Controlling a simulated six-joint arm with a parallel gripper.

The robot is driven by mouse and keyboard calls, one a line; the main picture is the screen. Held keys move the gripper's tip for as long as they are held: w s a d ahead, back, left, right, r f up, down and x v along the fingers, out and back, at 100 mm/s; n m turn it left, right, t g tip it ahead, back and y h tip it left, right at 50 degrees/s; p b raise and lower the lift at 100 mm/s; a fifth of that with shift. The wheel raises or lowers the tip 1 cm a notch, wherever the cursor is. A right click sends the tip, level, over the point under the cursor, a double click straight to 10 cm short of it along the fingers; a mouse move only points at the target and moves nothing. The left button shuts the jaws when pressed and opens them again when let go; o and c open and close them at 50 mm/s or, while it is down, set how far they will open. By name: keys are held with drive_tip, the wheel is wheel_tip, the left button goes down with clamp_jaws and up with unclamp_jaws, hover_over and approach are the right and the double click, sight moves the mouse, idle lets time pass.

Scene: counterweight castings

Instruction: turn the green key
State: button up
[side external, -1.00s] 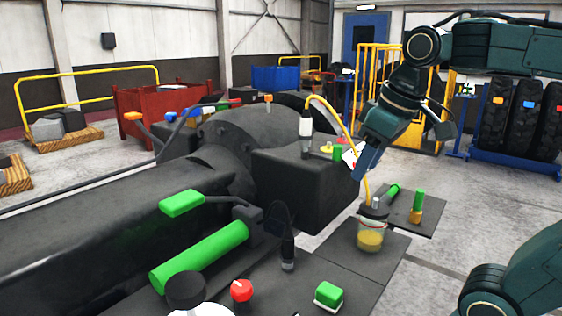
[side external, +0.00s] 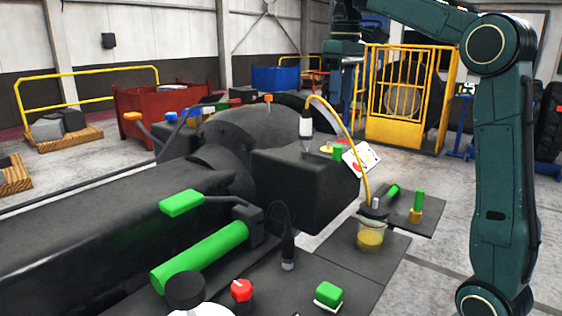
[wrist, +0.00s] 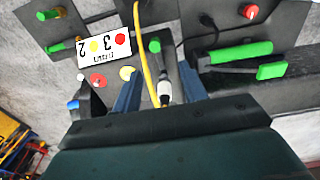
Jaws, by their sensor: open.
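No green part is clearly shaped like a key. In the side external view, a small green upright piece (side external: 338,152) stands beside a yellow disc on the black block (side external: 295,180); I cannot tell whether it is the key.
A white card (side external: 361,158) leans at the block's right end. A jar (side external: 370,233) stands in front. Green pegs (side external: 417,199), a green lever pad (side external: 182,203), a green cylinder (side external: 200,257), a green button (side external: 329,295) and a red knob (side external: 241,291) stand around.

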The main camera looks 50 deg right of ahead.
sight(338, 146)
drive_tip(key=shift+w+d+r, duration=0.1)
drive_tip(key=shift+w+d, duration=0.2)
drive_tip(key=shift+d, duration=0.35)
drive_tip(key=shift+f, duration=6.9)
clamp_jaws()
